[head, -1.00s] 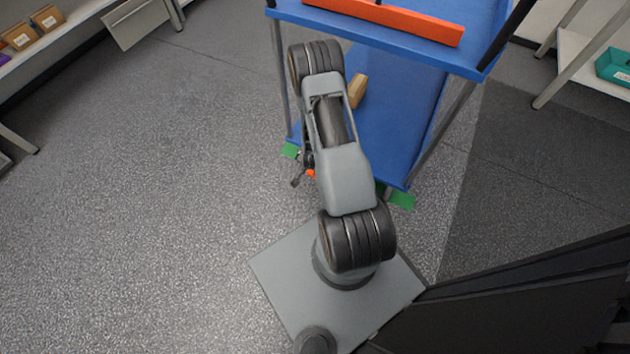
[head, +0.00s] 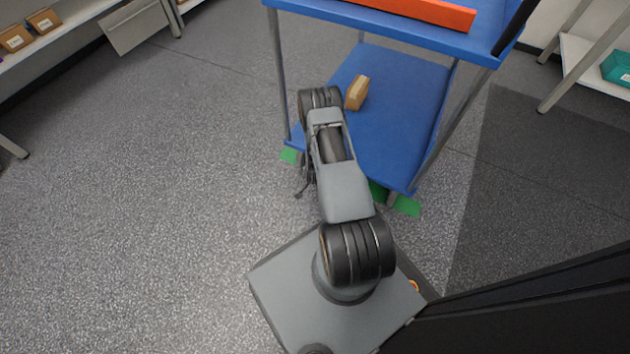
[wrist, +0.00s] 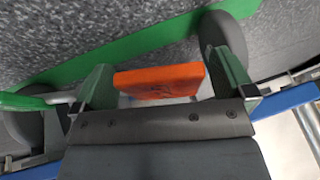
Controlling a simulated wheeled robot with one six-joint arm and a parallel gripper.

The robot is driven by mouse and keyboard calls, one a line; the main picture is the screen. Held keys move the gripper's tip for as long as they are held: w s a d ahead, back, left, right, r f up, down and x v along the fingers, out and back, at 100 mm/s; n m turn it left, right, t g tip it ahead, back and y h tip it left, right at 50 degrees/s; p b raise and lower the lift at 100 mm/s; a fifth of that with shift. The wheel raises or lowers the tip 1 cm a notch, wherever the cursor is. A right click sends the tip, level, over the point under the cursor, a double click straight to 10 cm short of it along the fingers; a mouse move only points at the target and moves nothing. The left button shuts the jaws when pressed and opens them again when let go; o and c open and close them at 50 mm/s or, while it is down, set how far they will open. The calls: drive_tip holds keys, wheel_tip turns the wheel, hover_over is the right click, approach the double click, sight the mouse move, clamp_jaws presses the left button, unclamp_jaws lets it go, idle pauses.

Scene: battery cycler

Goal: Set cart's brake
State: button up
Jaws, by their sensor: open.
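The blue cart (head: 395,115) stands in front of me, with an upper and a lower shelf on grey posts. In the wrist view, an orange brake pedal (wrist: 160,82) lies between the two fingers of my gripper (wrist: 163,74). The fingers are apart, one on each side of the pedal, with small gaps seeming to show. Two dark caster wheels (wrist: 228,35) show in the wrist view. In the head view my arm hides the pedal and most of my gripper, low at the cart's near end.
Green floor marking (head: 405,206) lies under the cart's near end. A cardboard box (head: 357,92) sits on the lower shelf and an orange bar (head: 420,10) on the top. Shelving with boxes (head: 42,20) stands at the far left. The floor left of the cart is clear.

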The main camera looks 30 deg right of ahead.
drive_tip(key=shift+w+d+f, duration=0.15)
drive_tip(key=shift+w+f, duration=0.05)
drive_tip(key=shift+f, duration=0.3)
